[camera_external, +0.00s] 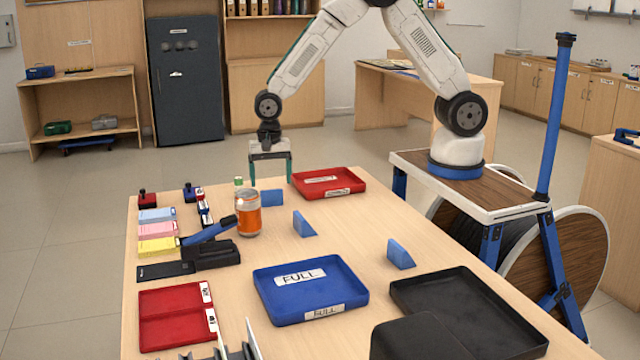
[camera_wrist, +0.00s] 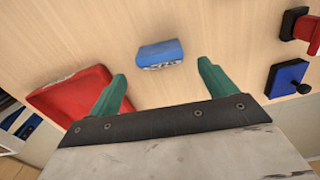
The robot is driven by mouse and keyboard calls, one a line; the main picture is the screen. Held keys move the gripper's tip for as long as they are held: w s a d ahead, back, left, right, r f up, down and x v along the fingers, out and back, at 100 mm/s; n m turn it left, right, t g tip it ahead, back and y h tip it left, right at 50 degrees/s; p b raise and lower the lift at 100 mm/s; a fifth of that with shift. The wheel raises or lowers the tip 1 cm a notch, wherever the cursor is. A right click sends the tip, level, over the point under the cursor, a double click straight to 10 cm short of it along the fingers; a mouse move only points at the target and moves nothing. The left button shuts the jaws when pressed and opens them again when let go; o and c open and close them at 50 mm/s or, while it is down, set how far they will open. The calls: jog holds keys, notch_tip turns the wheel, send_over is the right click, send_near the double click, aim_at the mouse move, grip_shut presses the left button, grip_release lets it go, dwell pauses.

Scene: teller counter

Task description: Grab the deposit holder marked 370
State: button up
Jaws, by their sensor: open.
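Three small blue holders stand on the counter: one (camera_external: 271,198) near the far edge, one (camera_external: 304,224) at the middle, one (camera_external: 400,254) further right. No number can be read on any of them. My gripper (camera_external: 270,176) is open and empty, pointing down above the counter, just beyond the far holder. In the wrist view, a blue holder (camera_wrist: 161,53) with a pale, unreadable label lies ahead of the gap between my green fingers (camera_wrist: 162,75), apart from them.
A red tray (camera_external: 330,183) lies right of my gripper. An orange can (camera_external: 248,214) stands left of the far holder. A blue tray marked FULL (camera_external: 275,298) and a black tray (camera_external: 500,308) lie nearer. Stamps and colored pads line the left side.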

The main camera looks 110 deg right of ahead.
aim_at(271, 192)
notch_tip(271, 192, down, 6)
jog(key=shift+w+r, duration=0.1)
jog(key=shift+r, duration=0.15)
jog(key=c, duration=1.1)
jog(key=shift+r, duration=0.1)
